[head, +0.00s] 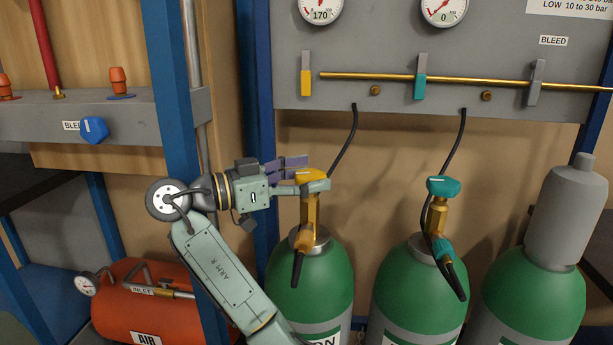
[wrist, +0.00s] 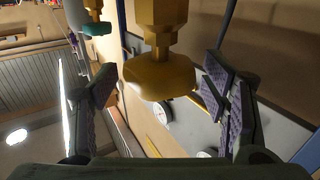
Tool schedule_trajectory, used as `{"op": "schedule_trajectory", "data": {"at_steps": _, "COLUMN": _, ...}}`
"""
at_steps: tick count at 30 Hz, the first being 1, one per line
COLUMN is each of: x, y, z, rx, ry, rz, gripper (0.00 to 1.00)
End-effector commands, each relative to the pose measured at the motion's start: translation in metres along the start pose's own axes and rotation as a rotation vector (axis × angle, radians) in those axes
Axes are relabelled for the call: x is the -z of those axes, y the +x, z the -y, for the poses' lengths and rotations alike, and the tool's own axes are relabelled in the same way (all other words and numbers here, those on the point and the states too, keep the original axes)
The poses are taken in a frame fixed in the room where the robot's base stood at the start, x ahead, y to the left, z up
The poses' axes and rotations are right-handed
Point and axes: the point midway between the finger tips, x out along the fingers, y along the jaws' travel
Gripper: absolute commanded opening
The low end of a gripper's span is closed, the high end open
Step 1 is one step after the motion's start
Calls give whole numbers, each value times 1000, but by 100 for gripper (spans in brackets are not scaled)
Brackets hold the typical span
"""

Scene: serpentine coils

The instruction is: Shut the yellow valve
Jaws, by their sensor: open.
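The yellow valve knob (head: 312,176) tops the brass stem of the left green cylinder (head: 310,285). In the wrist view the knob (wrist: 160,78) shows between my gripper's two fingers, with the valve body (wrist: 160,25) beyond it. My gripper (head: 300,174) is open, reaching in from the left at the knob's height. In the wrist view a gap shows between the knob and each finger (wrist: 215,85). The fingers partly cover the knob in the head view. I cannot tell how far the valve is turned.
A teal valve (head: 443,187) sits on the middle cylinder, to the right. A capped cylinder (head: 535,290) stands farther right. The grey panel (head: 400,60) above carries gauges, a yellow lever (head: 306,83) and a brass pipe. A blue post (head: 172,90) stands left, near my arm; black hoses hang behind.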

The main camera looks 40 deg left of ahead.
Motion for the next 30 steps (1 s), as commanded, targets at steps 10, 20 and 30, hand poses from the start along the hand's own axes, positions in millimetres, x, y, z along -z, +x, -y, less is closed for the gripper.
{"op": "schedule_trajectory", "data": {"at_steps": 10, "x": 0, "y": -29, "z": 1, "rx": 6, "ry": 0, "rz": 0, "gripper": 68}}
{"op": "schedule_trajectory", "data": {"at_steps": 20, "x": 0, "y": -97, "z": 1, "rx": 5, "ry": -2, "rz": 1, "gripper": 68}}
{"op": "schedule_trajectory", "data": {"at_steps": 30, "x": 0, "y": -120, "z": 0, "rx": -1, "ry": 0, "rz": 0, "gripper": 68}}
